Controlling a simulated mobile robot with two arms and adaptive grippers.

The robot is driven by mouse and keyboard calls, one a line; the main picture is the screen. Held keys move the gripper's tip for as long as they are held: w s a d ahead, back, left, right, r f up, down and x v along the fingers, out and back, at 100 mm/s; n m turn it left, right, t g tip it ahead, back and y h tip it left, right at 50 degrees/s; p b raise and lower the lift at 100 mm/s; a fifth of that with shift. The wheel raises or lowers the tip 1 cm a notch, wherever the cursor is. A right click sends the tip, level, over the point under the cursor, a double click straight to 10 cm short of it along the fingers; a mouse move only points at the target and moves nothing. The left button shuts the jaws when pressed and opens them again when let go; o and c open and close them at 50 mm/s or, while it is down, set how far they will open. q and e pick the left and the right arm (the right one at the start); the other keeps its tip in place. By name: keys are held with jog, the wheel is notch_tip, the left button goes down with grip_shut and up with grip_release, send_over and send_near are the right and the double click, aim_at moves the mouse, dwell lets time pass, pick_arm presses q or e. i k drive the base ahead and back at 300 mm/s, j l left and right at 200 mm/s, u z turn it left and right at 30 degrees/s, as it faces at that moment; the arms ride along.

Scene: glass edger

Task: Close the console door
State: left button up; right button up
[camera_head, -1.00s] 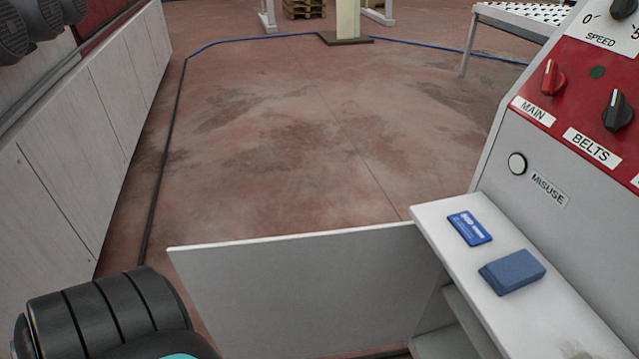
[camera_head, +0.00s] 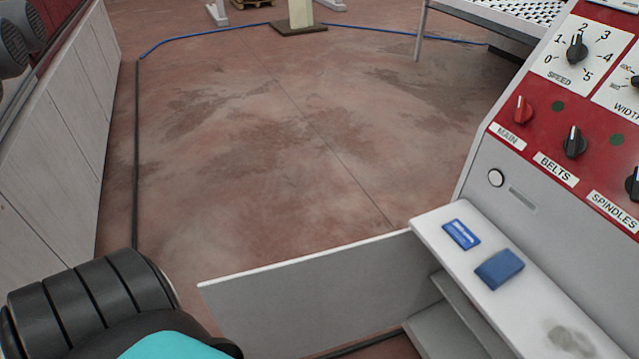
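The console door (camera_head: 310,296) is a flat light-grey panel standing open, reaching left from the console cabinet (camera_head: 432,318). Shelves inside the cabinet show beside the door's right end. The console (camera_head: 484,200) rises on the right with a red control panel. My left arm, black and teal, fills the lower left corner, near the door's free left edge; I cannot tell whether it touches the door. Neither my left nor my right gripper shows.
A blue card (camera_head: 461,234) and a blue block (camera_head: 499,269) lie on the white ledge (camera_head: 556,322) over the cabinet. Pale panels (camera_head: 50,150) line the left side. The red-brown floor (camera_head: 270,150) between is open, with a cable along its edge. A perforated table (camera_head: 500,18) stands at the back right.

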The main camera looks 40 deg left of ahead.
aim_at(305, 306)
jog(key=k+j+z, duration=0.2)
jog(key=j, duration=0.25)
jog(key=k+j+z, duration=0.15)
jog(key=j, duration=0.3)
jog(key=k+j+z, duration=0.2)
jog(key=j, duration=0.25)
jog(key=k+j+z, duration=0.15)
jog(key=j+z, duration=0.15)
jog(key=j, duration=0.3)
jog(key=k+j+z, duration=0.15)
jog(key=j, duration=0.3)
jog(key=j+z, duration=0.1)
jog(key=j, duration=0.35)
jog(key=k+j+z, duration=0.15)
jog(key=j, duration=0.25)
jog(key=k+j+z, duration=0.15)
jog(key=j, duration=0.3)
